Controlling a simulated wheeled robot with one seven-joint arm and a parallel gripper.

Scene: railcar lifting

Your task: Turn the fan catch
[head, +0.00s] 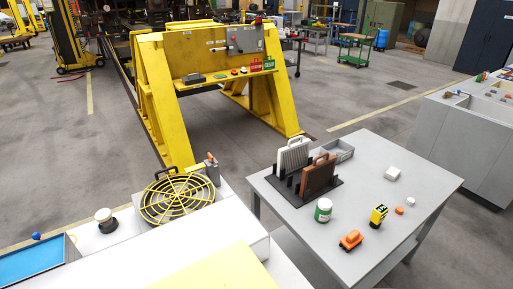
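The fan (178,199) shows in the head view, left of centre. It is a round yellow grille of rings and spokes over a dark inside, lying flat at the far end of a white surface. My gripper is not in view.
A grey table (405,180) at right holds a black rack with a white and a brown filter panel, a green-and-white tin, and small orange and yellow items. A white-topped knob (104,217) and blue tray (38,263) lie left. A yellow stand (170,90) rises behind; floor lies between.

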